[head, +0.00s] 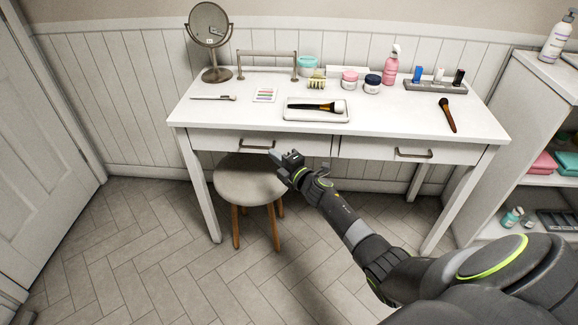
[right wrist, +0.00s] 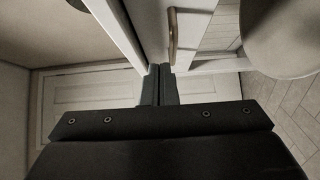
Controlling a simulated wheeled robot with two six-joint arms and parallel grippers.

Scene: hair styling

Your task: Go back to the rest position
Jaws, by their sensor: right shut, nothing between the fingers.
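My right gripper (head: 275,156) is in the head view, in front of the left drawer (head: 235,143) of the white vanity table and just above the stool. Its fingers are together and hold nothing. In the right wrist view the closed fingers (right wrist: 160,85) point toward the drawer front, with a drawer handle (right wrist: 173,32) beyond them. I cannot tell if the fingertips touch the drawer front. My right arm comes in from the lower right. My left gripper is not in view.
The white vanity table (head: 370,133) carries a mirror (head: 209,28), a tray (head: 298,114) with a brush, and several jars and bottles. A round stool (head: 240,184) stands under its left side. A shelf unit (head: 510,95) stands at right. The tiled floor at left is clear.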

